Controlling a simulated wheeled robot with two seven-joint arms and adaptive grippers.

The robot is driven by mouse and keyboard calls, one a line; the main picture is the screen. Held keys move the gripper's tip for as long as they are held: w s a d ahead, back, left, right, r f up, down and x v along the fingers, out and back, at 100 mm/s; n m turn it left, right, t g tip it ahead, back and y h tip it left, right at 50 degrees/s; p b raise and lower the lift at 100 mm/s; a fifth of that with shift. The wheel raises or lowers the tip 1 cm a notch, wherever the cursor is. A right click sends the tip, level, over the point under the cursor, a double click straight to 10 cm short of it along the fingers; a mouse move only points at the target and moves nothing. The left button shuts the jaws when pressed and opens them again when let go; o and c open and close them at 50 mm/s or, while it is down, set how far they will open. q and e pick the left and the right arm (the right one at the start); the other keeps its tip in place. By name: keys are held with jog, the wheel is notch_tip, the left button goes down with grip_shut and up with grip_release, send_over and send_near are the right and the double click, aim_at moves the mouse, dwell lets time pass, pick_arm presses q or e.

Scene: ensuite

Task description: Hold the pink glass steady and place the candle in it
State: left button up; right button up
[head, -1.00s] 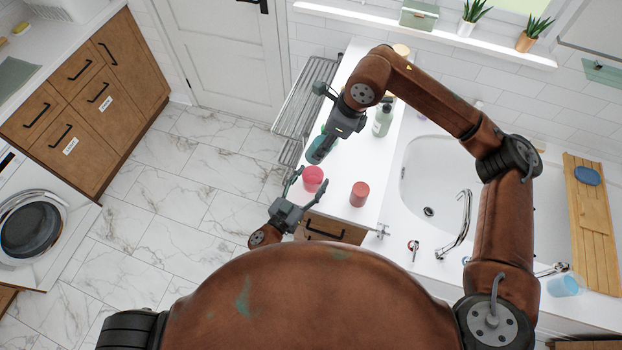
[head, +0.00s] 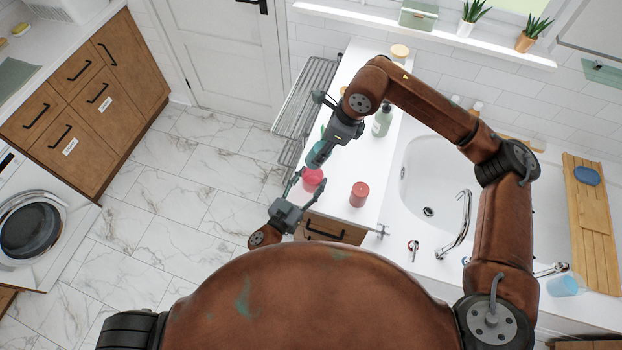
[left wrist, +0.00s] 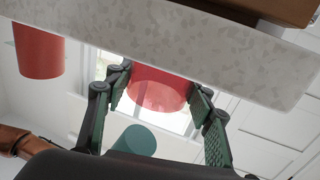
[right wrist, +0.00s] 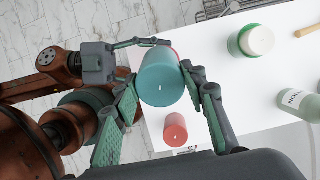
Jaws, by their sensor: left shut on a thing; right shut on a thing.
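The pink glass (head: 313,180) stands near the edge of the white counter. My left gripper (head: 306,186) is shut around its sides; the glass also shows between the fingers in the left wrist view (left wrist: 158,88). My right gripper (right wrist: 155,82) is shut on a teal candle (right wrist: 162,78), which is above the glass in the head view (head: 319,153). In the left wrist view the candle (left wrist: 137,140) shows apart from the glass. In the right wrist view the candle hides most of the glass.
A red candle (head: 360,194) stands on the counter (head: 345,217) right of the glass. A pump bottle (head: 382,122) and a green jar candle (right wrist: 255,40) stand farther back. A wire rack (head: 308,95) is at the left and a basin (head: 420,180) at the right.

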aim_at(321, 165)
jog(key=shift+f, duration=4.25)
jog(key=o, duration=1.3)
jog(key=shift+o, duration=0.2)
jog(key=v, duration=1.2)
pick_arm(q)
jog(key=o, duration=1.3)
jog(key=shift+o, duration=0.2)
